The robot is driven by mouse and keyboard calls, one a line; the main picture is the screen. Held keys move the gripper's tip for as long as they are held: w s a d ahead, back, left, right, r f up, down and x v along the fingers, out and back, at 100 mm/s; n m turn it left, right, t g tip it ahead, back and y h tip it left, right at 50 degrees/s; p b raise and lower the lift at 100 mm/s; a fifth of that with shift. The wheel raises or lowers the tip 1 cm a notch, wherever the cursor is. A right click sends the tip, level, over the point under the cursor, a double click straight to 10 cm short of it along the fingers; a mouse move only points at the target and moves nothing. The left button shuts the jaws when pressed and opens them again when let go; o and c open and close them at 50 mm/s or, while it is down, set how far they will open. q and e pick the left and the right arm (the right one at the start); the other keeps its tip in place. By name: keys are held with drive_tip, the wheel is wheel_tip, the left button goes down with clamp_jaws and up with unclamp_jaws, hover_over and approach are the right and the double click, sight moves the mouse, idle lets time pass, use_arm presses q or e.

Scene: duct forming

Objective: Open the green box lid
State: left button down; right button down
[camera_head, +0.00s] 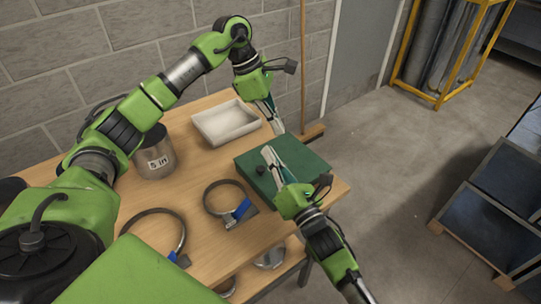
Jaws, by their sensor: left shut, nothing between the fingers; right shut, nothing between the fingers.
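The green box (302,165) sits at the right end of the wooden table, with its flat lid closed. A small dark knob (261,170) shows on the left part of the lid. My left gripper (277,126) is shut and empty, pointing down just behind the box's far edge. My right gripper (269,154) is shut and empty, over the lid close to the knob, and hides part of the lid. I cannot tell whether either gripper touches the box.
A white tray (226,133) stands behind the box to the left. A metal can (157,162) marked "5 in" and two ring clamps with blue handles (242,209) lie left of the box. A wooden pole (303,60) stands behind the table.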

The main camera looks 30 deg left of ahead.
idle(0.4)
use_arm(q)
drive_tip(key=c, duration=1.9)
unclamp_jaws()
